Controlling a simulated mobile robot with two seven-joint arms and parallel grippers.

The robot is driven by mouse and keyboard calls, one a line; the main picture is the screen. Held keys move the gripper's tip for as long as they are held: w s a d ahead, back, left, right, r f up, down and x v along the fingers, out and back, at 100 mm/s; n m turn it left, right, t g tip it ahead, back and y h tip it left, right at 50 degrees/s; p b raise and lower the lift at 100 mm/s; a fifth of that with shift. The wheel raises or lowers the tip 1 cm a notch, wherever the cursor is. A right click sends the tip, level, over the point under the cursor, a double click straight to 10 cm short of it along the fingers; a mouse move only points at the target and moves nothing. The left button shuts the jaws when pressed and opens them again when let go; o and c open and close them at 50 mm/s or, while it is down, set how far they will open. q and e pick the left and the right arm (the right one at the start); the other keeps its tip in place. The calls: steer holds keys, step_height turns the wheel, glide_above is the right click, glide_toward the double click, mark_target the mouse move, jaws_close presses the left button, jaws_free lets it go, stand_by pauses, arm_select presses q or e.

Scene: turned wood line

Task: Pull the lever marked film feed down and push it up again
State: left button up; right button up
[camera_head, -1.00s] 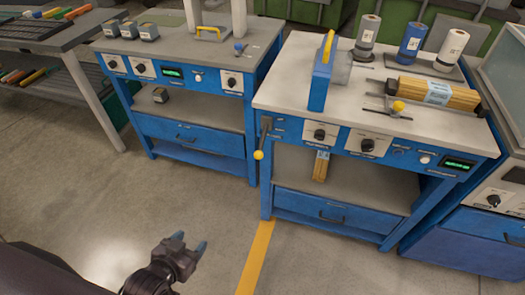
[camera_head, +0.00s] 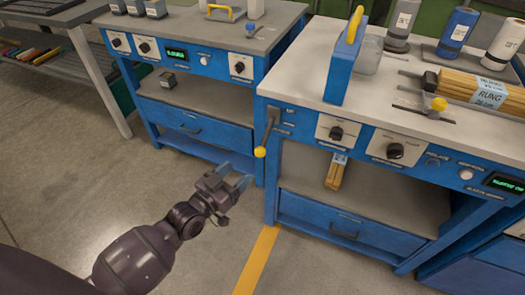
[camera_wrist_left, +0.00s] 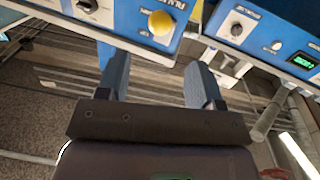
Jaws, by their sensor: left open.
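A lever with a dark arm and a yellow ball knob (camera_head: 260,152) sticks out from the left end of the blue front panel of the right bench (camera_head: 315,125). Its label is too small to read. The knob hangs lower in the picture than the pivot. My left gripper (camera_head: 238,182) is open and empty, below and left of the knob, not touching it. In the left wrist view a yellow ball (camera_wrist_left: 161,22) shows beyond the two open fingers (camera_wrist_left: 157,70), near a blue panel. My right gripper is not in view.
The bench top carries a blue holder with a yellow handle (camera_head: 345,55), a second yellow knob (camera_head: 439,103), a bundle of wooden rungs (camera_head: 480,93) and several rolls. Another blue bench (camera_head: 190,130) stands at left. The floor in front is free, with a yellow line (camera_head: 257,260).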

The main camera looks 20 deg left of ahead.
mark_target(257, 153)
arm_select(q)
steer(key=b+x, duration=0.1)
steer(key=x, duration=0.8)
steer(key=shift+f, duration=0.1)
steer(key=shift+b+x, duration=0.35)
steer(key=shift+x, duration=0.45)
jaws_close()
steer(key=shift+r, duration=0.25)
